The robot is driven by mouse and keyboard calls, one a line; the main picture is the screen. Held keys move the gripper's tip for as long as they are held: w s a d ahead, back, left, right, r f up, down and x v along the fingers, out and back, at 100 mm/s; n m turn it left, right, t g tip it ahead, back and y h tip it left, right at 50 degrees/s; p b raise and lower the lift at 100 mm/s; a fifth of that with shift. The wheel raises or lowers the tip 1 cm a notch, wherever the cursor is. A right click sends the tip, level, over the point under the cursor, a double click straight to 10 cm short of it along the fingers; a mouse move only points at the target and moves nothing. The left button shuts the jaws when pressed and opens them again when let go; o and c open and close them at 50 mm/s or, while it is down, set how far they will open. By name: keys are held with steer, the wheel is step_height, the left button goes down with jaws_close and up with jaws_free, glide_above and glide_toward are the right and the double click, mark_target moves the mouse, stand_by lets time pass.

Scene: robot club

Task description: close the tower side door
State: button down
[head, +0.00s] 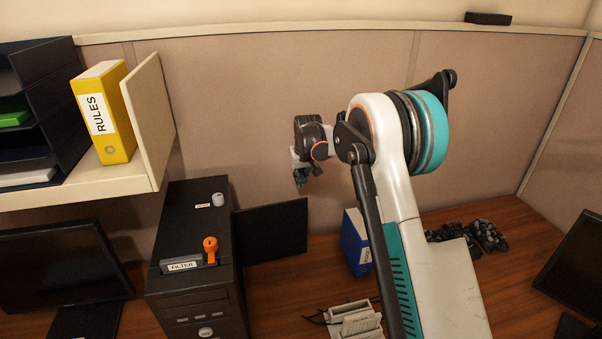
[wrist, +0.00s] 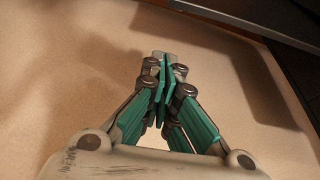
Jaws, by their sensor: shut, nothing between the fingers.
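The black computer tower (head: 200,255) stands on the desk below the shelf in the head view. Its side door (head: 271,232) is a flat black panel that stands open, swung out to the right from the tower's right side.
An orange knob (head: 210,246) and a filter piece sit on the tower's top. A shelf with a yellow binder (head: 104,112) overhangs at the left. The partition wall (head: 250,110) is behind.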

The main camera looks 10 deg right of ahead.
steer(key=s+f, duration=0.2)
steer(key=s, duration=0.1)
steer(key=shift+s+d, duration=0.1)
steer(key=shift+s, duration=0.1)
stand_by(0.5)
steer(key=s+a+m+h+b, duration=0.25)
steer(key=s+m, duration=0.45)
steer(key=s, duration=0.8)
steer(key=s+a+m+g+h+b, duration=0.1)
steer(key=s+a+m+g+b, duration=0.1)
steer(key=s+a+m, duration=0.5)
steer(key=shift+s+a, duration=2.35)
steer(key=shift+a, duration=1)
